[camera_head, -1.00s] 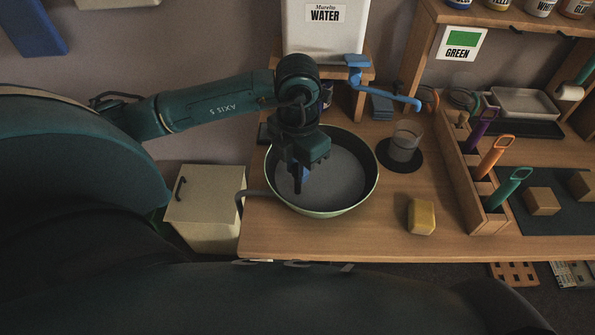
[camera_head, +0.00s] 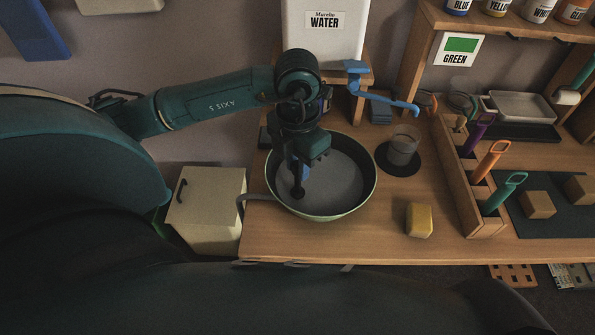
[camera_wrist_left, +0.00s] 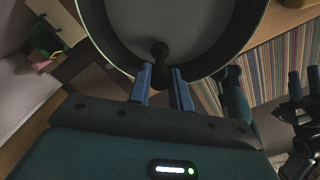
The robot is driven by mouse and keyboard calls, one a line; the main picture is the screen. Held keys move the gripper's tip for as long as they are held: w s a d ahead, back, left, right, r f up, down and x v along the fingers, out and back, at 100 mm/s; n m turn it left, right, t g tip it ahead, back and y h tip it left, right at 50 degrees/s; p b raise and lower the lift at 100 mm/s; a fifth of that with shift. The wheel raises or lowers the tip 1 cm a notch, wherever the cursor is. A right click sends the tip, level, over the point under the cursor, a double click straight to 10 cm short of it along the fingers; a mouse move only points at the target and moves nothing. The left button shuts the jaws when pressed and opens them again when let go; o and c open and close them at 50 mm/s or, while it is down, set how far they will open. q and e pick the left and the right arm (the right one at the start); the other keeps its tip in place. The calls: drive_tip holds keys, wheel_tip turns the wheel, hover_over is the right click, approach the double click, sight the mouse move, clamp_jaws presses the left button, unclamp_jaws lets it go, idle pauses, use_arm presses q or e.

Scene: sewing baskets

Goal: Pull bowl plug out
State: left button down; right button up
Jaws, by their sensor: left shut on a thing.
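The bowl (camera_head: 362,201), wide with a pale green rim and a grey inside, stands at the table's left front. My left gripper (camera_head: 302,174) reaches down into it. The gripper's blue fingers are shut on the black bowl plug (camera_head: 297,192), with its dark round end showing below the fingertips. In the left wrist view the plug (camera_wrist_left: 160,52) shows between and just beyond the fingertips (camera_wrist_left: 162,76), against the bowl's grey inside. I cannot tell whether the plug touches the bowl floor. My right gripper (camera_wrist_left: 302,82) shows at the right edge of the left wrist view, its two blue fingers apart.
A white water container (camera_head: 323,38) with a blue tap (camera_head: 385,99) stands behind the bowl. A glass (camera_head: 404,146) on a dark coaster and a yellow sponge (camera_head: 419,220) are to the right. A wooden tool rack (camera_head: 467,200) stands farther right. A drain pipe (camera_head: 254,197) runs left of the bowl.

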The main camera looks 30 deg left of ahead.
use_arm(q)
drive_tip(key=shift+r, duration=0.1)
drive_tip(key=shift+r+p, duration=1.25)
drive_tip(key=shift+r, duration=0.7)
